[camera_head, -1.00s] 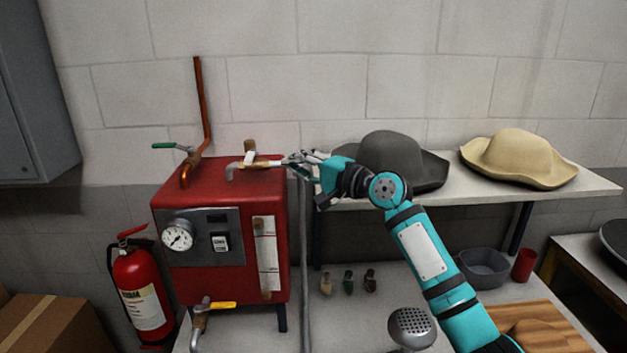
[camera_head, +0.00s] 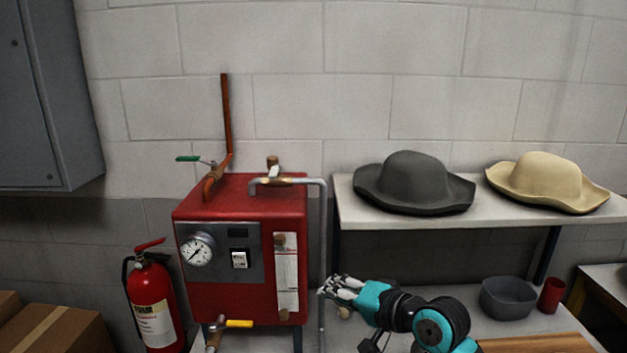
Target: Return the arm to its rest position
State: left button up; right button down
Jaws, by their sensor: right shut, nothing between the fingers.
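My right arm comes in from the bottom of the head view, teal and black. Its gripper (camera_head: 338,287) is shut and empty, low in front of the lower table, just right of the red boiler (camera_head: 245,205). The grey pipe (camera_head: 323,240) runs down beside the fingertips; I cannot tell whether they touch it. The valve on top of the boiler (camera_head: 273,172) is clear of the gripper. My left gripper is not in view.
A grey hat (camera_head: 412,180) and a beige hat (camera_head: 545,180) sit on the upper shelf (camera_head: 347,208). A grey bin (camera_head: 507,298) and a red cup (camera_head: 551,295) stand on the lower table. A fire extinguisher (camera_head: 155,305) stands left of the boiler.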

jog(key=s+d+f+n+g+h, duration=0.2)
jog(key=s+d+f+h, duration=0.15)
jog(key=s+f, duration=0.55)
jog(key=s+d+f+n+g+h, duration=0.15)
jog(key=s+d+f, duration=0.25)
jog(key=s+f, duration=0.45)
jog(key=s+d+f+n+g+h, duration=0.25)
jog(key=s+d+f, duration=0.2)
jog(key=s, duration=0.35)
jog(key=s+d+f+n+g+h, duration=0.1)
jog(key=s+d+f+h, duration=0.3)
jog(key=s, duration=0.5)
notch_tip(320, 180, down, 25)
jog(key=g+y+b, duration=0.1)
jog(key=b, duration=0.1)
pick_arm(q)
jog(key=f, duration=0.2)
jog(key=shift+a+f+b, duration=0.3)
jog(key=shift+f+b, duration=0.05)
jog(key=shift+b, duration=0.05)
pick_arm(e)
jog(key=s+d+f+g, duration=0.1)
jog(key=s+d+f, duration=0.2)
jog(key=s+f, duration=1.4)
notch_tip(320, 180, down, 2)
jog(key=shift+s+d+f+n, duration=0.15)
jog(key=shift+s+n, duration=0.1)
jog(key=shift+n, duration=0.05)
